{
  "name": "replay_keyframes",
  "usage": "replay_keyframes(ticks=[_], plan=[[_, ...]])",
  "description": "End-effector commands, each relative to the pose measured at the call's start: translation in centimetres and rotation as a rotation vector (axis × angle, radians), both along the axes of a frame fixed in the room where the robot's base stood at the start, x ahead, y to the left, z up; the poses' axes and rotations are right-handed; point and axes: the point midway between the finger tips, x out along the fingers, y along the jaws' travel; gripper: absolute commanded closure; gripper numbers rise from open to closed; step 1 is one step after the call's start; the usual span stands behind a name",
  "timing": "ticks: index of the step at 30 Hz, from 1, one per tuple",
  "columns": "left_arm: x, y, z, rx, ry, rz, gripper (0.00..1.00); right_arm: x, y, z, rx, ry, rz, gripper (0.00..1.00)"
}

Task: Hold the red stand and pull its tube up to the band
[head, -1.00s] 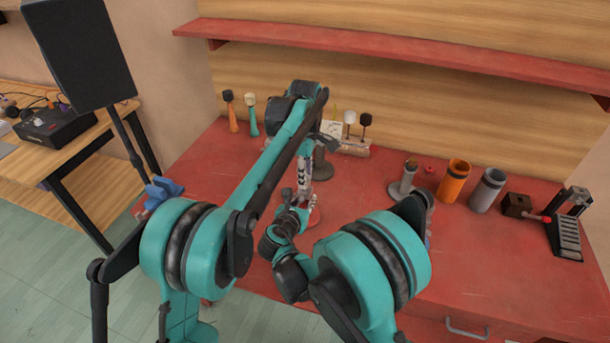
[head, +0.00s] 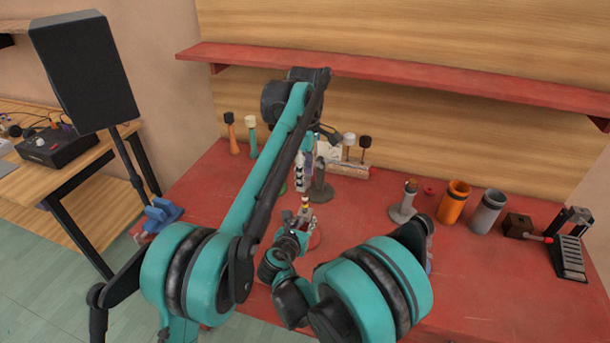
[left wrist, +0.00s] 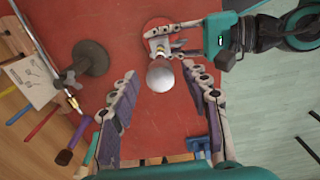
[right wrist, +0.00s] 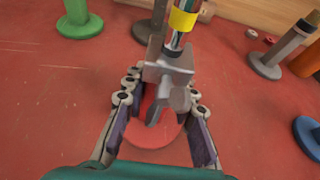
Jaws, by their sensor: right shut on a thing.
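The red stand has a round red base (right wrist: 150,132), a grey metal clamp (right wrist: 168,68) and a tube marked with a yellow band (right wrist: 183,19) above the clamp. In the left wrist view its pale rounded top (left wrist: 160,75) faces the camera.
A dark grey stand (head: 320,188) is close behind. A green stand (right wrist: 80,24), another grey stand (head: 403,208), an orange cup (head: 454,203) and a grey cup (head: 487,206) stand around. Mallets (head: 251,135) line the back, under a red shelf (head: 430,80).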

Motion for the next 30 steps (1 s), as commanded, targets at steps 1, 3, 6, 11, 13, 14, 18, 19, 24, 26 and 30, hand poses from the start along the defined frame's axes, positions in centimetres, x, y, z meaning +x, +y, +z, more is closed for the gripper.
replay_keyframes(ticks=[1, 3, 6, 11, 13, 14, 18, 19, 24, 26, 30], plan=[[0.0, 0.0, 0.0, 0.0, 0.0, 0.0, 0.53, 0.0, 0.0, 0.0, 0.0, 0.001, 0.0, 1.0], [0.0, 0.0, 0.0, 0.0, 0.001, 0.0, 0.53, 0.0, 0.0, 0.0, 0.0, 0.001, 0.0, 1.0], [0.0, 0.0, 0.0, 0.0, 0.001, 0.0, 0.53, 0.0, 0.0, 0.0, 0.001, 0.001, 0.0, 1.0], [0.0, 0.0, 1.1, 0.0, 0.001, 0.0, 0.53, 0.0, 0.0, 0.0, 0.001, 0.001, 0.0, 1.0], [0.0, 0.0, 2.2, 0.0, 0.001, 0.0, 0.53, 0.0, 0.0, 0.0, 0.001, 0.001, 0.0, 1.0], [0.0, 0.0, 2.7, 0.0, 0.001, 0.0, 0.53, 0.0, 0.0, 0.0, 0.001, 0.001, 0.0, 1.0], [0.0, 0.0, 4.9, 0.0, 0.001, 0.0, 0.53, 0.0, 0.0, 0.0, 0.0, 0.001, 0.0, 1.0], [0.0, 0.0, 5.3, 0.0, 0.001, 0.0, 0.53, 0.0, 0.0, 0.0, 0.0, 0.001, 0.0, 1.0], [0.1, 0.0, 6.8, 0.0, 0.001, 0.0, 0.53, 0.0, 0.0, 0.0, 0.0, 0.001, 0.0, 1.0], [0.1, 0.0, 7.1, 0.0, 0.001, 0.0, 0.53, 0.0, 0.0, 0.0, 0.0, 0.0, 0.0, 1.0], [0.0, 0.0, 7.4, 0.0, 0.001, 0.0, 0.53, 0.0, 0.0, 0.0, 0.0, 0.0, 0.0, 1.0]])
